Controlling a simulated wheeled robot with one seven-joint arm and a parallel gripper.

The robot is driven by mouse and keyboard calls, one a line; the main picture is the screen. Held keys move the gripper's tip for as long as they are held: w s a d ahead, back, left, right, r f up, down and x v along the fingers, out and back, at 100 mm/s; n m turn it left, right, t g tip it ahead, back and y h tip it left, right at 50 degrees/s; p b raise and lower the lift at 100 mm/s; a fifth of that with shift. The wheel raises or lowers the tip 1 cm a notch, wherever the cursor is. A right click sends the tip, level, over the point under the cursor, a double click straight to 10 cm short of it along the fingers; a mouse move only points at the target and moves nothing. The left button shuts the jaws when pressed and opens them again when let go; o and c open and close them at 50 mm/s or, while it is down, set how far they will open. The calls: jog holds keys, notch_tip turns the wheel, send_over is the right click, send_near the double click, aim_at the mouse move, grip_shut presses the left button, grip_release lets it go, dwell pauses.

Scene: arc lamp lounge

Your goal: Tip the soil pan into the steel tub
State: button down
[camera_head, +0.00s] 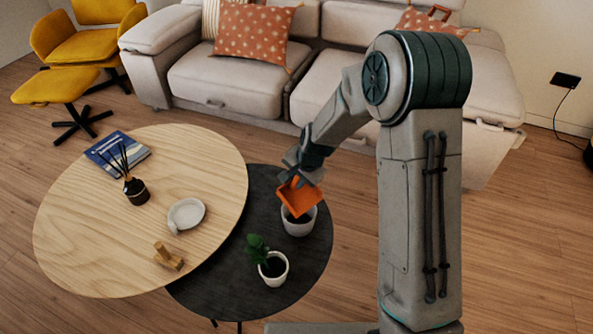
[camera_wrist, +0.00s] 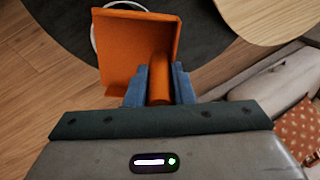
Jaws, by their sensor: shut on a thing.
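My gripper (camera_head: 301,174) is shut on the handle of the orange soil pan (camera_head: 298,197). The wrist view shows the handle between the two blue fingers (camera_wrist: 157,85) and the orange pan (camera_wrist: 136,45) beyond them. The pan is tilted above a pale round tub (camera_head: 298,227), which I take for the steel tub, on the dark round table. Dark matter shows inside the tub, partly hidden by the pan. The pan's visible face looks bare orange, with no soil showing on it. In the wrist view, only a bit of the tub's rim shows past the pan.
A potted plant (camera_head: 272,267) stands close in front of the tub on the dark table (camera_head: 222,293). The pale wooden table (camera_head: 90,225) overlaps at left, with a reed diffuser (camera_head: 135,190), a white dish (camera_head: 187,214), a wooden object (camera_head: 168,257) and a book (camera_head: 117,152). A sofa (camera_head: 225,80) stands behind.

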jog(key=shift+r, duration=0.1)
jog(key=shift+r+g+p, duration=0.25)
jog(key=shift+g+p, duration=0.05)
jog(key=shift+p, duration=0.75)
jog(key=h+p, duration=0.1)
jog(key=p, duration=0.2)
jog(key=g+h+p, duration=0.1)
jog(key=p, duration=0.2)
jog(key=shift+r+g, duration=0.3)
jog(key=shift+r, duration=0.1)
jog(key=shift+g+h+p, duration=0.3)
jog(key=shift+p, duration=0.4)
jog(key=shift+f, duration=0.15)
jog(key=shift+r+p, duration=1.15)
jog(key=shift+r, duration=0.9)
